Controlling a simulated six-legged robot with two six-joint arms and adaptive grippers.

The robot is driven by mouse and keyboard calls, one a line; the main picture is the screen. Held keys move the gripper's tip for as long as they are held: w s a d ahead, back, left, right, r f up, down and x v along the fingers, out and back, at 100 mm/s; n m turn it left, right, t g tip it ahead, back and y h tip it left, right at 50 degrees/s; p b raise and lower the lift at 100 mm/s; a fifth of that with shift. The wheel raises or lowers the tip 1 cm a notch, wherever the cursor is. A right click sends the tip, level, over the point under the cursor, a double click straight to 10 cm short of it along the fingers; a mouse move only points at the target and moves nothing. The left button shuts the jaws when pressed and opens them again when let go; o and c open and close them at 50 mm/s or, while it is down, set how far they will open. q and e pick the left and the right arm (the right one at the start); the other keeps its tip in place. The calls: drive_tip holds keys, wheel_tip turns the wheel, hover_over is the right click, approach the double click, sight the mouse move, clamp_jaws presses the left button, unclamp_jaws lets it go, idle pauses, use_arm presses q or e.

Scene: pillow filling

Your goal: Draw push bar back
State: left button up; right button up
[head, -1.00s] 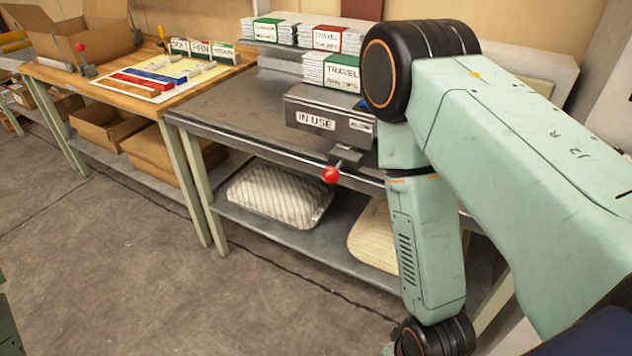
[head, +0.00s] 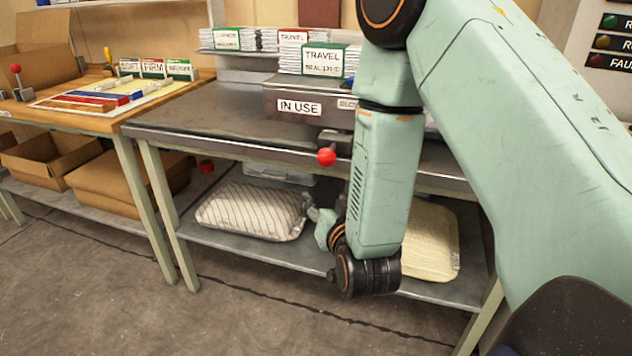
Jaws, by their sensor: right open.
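A red ball knob (head: 326,157) sits at the front edge of the metal table, on a dark lever fitting (head: 334,140) below the grey box (head: 385,113) labelled "IN USE". This looks like the push bar's handle, though I cannot tell for sure. My right arm hangs in front of the table and hides part of the box. My right gripper (head: 308,203) is small in the head view, below and left of the knob, apart from it. It is open and lies by the right end of a striped pillow (head: 250,211). My left gripper is not in view.
The lower shelf (head: 262,250) holds the striped pillow and a cream pillow (head: 430,240). Packs labelled "TRAVEL" (head: 322,60) stand above the box. A wooden bench (head: 85,122) with coloured strips and another red-knobbed lever (head: 16,70) stands left. The floor in front is clear.

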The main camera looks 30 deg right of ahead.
sight(327, 164)
drive_tip(key=r, duration=0.1)
drive_tip(key=w+d+r+m+t+h, duration=0.1)
drive_tip(key=d+r+t+h+b, duration=0.1)
drive_tip(key=shift+w+d+r, duration=0.25)
drive_tip(key=shift+w+r, duration=0.1)
drive_tip(key=shift+r, duration=0.05)
drive_tip(key=shift+w+r+m, duration=0.2)
drive_tip(key=shift+r+m, duration=0.05)
drive_tip(key=shift+m, duration=0.05)
drive_tip(key=b+x, duration=0.1)
drive_tip(key=x, duration=0.5)
drive_tip(key=shift+f+b, duration=0.15)
drive_tip(key=shift+b, duration=0.15)
drive_tip(key=shift+w+d, duration=0.15)
drive_tip(key=shift+w, duration=0.25)
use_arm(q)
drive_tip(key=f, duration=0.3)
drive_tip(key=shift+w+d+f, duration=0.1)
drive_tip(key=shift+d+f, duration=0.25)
use_arm(e)
drive_tip(key=shift+w+d, duration=0.1)
drive_tip(key=shift+w, duration=0.05)
clamp_jaws()
